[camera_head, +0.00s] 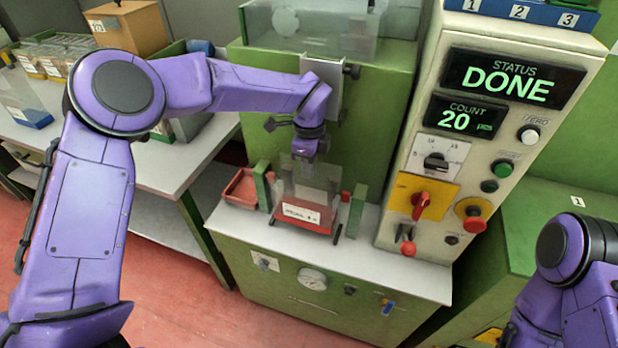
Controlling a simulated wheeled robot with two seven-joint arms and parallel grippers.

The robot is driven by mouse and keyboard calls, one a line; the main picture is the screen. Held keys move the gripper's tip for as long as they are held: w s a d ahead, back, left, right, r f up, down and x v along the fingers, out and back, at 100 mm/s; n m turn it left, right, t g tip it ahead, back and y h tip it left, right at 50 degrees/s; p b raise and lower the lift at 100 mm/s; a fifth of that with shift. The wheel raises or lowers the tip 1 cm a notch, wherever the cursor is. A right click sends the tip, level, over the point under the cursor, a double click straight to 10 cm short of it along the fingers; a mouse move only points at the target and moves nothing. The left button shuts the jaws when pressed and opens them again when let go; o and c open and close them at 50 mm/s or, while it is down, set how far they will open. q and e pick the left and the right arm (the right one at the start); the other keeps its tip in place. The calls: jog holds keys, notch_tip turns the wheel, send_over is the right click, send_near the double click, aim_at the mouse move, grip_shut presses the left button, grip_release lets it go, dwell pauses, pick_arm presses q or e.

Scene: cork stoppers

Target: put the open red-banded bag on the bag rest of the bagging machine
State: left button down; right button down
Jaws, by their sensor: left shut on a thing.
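The red-banded bag (305,208) is clear, with a red band and a white label near its bottom. It is upright at the front of the bagging machine (375,120), below the spout (322,85). My left gripper (303,163) is shut on the bag's upper part from above. The bag stands between two green posts, over the bag rest (338,233), of which only dark edge parts show. I cannot tell whether the bag's bottom touches the rest. My right arm enters at the lower right, and its gripper is out of view.
A control panel (398,185) right of the bag shows DONE and count 20. A red tray (241,188) lies left of the green posts (262,185). The machine's light ledge (405,275) is clear at right. A side table (165,168) with boxes stands at left.

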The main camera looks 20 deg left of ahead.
aim_at(309, 180)
pick_arm(q)
jog(key=shift+f, duration=2.55)
jog(key=c, duration=1.3)
grip_release()
jog(key=shift+o, duration=0.2)
notch_tip(309, 180, up, 12)
jog(key=shift+r+b, duration=0.2)
jog(key=shift+b, duration=0.15)
